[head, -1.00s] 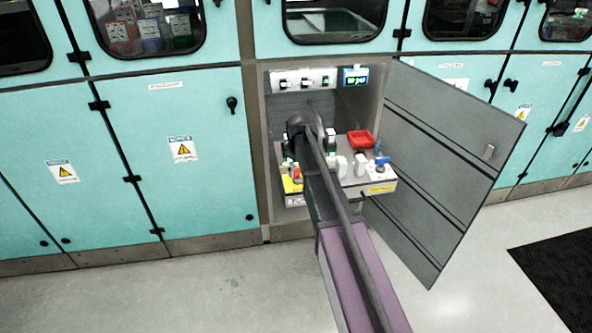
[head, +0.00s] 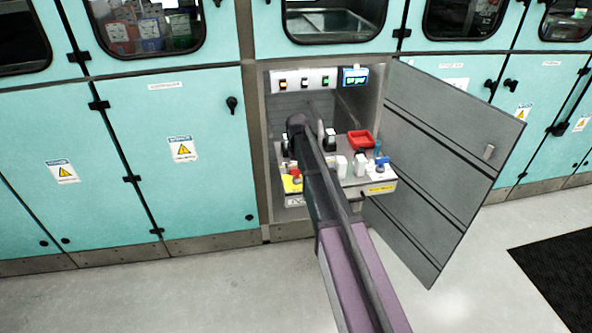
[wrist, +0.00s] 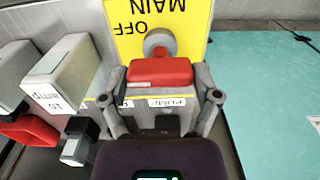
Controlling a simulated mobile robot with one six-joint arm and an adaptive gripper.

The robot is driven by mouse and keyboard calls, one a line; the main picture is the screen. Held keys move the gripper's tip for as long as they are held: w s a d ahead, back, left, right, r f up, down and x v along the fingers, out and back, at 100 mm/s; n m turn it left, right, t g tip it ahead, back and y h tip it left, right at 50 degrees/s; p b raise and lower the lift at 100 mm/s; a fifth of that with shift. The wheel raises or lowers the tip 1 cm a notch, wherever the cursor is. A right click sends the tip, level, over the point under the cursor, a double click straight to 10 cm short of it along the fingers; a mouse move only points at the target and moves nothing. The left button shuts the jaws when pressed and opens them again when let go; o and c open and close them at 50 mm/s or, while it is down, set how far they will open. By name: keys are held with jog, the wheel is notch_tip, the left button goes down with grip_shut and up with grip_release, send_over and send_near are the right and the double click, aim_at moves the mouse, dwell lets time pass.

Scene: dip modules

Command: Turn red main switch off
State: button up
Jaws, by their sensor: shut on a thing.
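The red main switch (wrist: 160,71) has a red block-shaped handle with a grey round knob behind it, in the wrist view. It stands before a yellow plate (wrist: 187,30) that reads MAIN and OFF, upside down in this view. My gripper (wrist: 161,90) has one finger on each side of the red handle and is shut on it. In the head view the red switch (head: 297,172) is small, at the left of the panel in the open cabinet. My arm hides part of the panel there, and the gripper's fingers cannot be made out.
Left of the switch are white-capped modules (wrist: 62,75) and another red part (wrist: 30,131). A red tray (head: 360,140) sits on the panel's back right. The open cabinet door (head: 450,160) stands to the right. Lit buttons and a display (head: 355,77) are above.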

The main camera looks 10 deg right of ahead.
dwell(0.4)
jog(key=o, duration=1)
jog(key=shift+c, duration=0.2)
jog(key=s, duration=3)
notch_tip(320, 180, up, 15)
jog(key=w+p, duration=0.1)
jog(key=p, duration=1.4)
jog(key=shift+a+r, duration=0.15)
jog(key=shift+w, duration=0.1)
